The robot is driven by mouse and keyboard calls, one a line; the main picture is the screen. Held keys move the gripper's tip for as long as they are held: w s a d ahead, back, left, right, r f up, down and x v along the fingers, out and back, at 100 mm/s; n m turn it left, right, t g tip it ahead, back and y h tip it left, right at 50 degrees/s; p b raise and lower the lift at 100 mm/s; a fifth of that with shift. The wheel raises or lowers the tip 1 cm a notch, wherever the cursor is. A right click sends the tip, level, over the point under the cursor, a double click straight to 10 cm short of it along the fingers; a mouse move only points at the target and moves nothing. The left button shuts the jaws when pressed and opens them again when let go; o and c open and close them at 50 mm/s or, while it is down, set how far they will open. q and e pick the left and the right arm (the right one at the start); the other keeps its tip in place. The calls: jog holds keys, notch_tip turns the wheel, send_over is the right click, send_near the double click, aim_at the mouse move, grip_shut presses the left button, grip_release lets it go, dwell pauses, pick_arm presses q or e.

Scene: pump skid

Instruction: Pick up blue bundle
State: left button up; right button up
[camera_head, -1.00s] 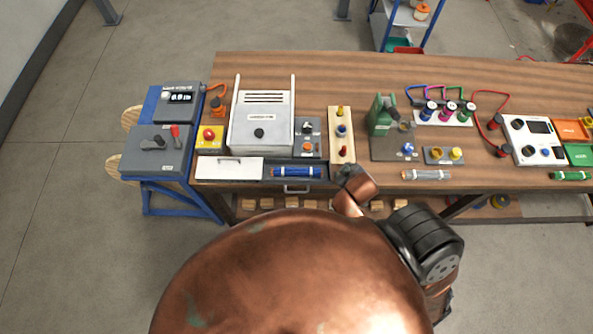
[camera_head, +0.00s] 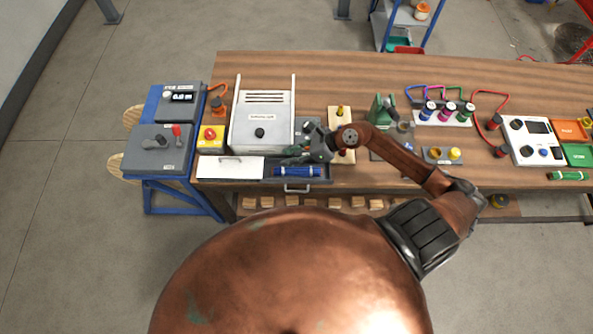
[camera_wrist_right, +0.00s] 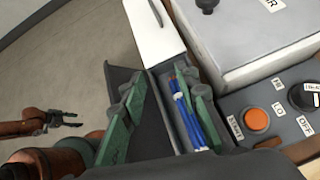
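The blue bundle (camera_head: 297,172) lies in a dark open drawer (camera_head: 318,180) at the front edge of the bench. In the right wrist view the blue bundle (camera_wrist_right: 187,115) lies lengthwise in the drawer. My right gripper (camera_head: 300,153) is just above and behind the bundle in the head view. In the wrist view its green fingers (camera_wrist_right: 160,95) are spread wide, with the bundle between them, closer to the right finger. It does not hold the bundle. My left gripper (camera_wrist_right: 72,120) shows small at the left of the wrist view, fingers apart and empty.
A white lid (camera_head: 230,167) covers the left part of the drawer. A white box (camera_head: 262,125) stands behind it, beside a grey panel with an orange button (camera_wrist_right: 256,119). My right arm passes over the bench, near a green-topped fixture (camera_head: 382,108).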

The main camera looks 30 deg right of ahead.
aim_at(298, 169)
jog(key=s+d+f+g+h, duration=0.1)
jog(key=d, duration=0.1)
jog(key=s+d+f+n+h, duration=0.1)
jog(key=d+f, duration=0.1)
jog(key=d+f+n+g, duration=0.1)
jog(key=d+f, duration=0.1)
jog(key=shift+s+d+f+g+h, duration=0.25)
jog(key=shift+s+d+g+h, duration=0.05)
jog(key=shift+s+d+h, duration=0.1)
jog(key=shift+f, duration=0.4)
jog(key=shift+p+x, duration=0.8)
jog(key=shift+x, duration=2.8)
jog(key=shift+w+r, duration=0.1)
jog(key=shift+r, duration=0.05)
jog(key=shift+c, duration=0.3)
jog(key=c, duration=0.6)
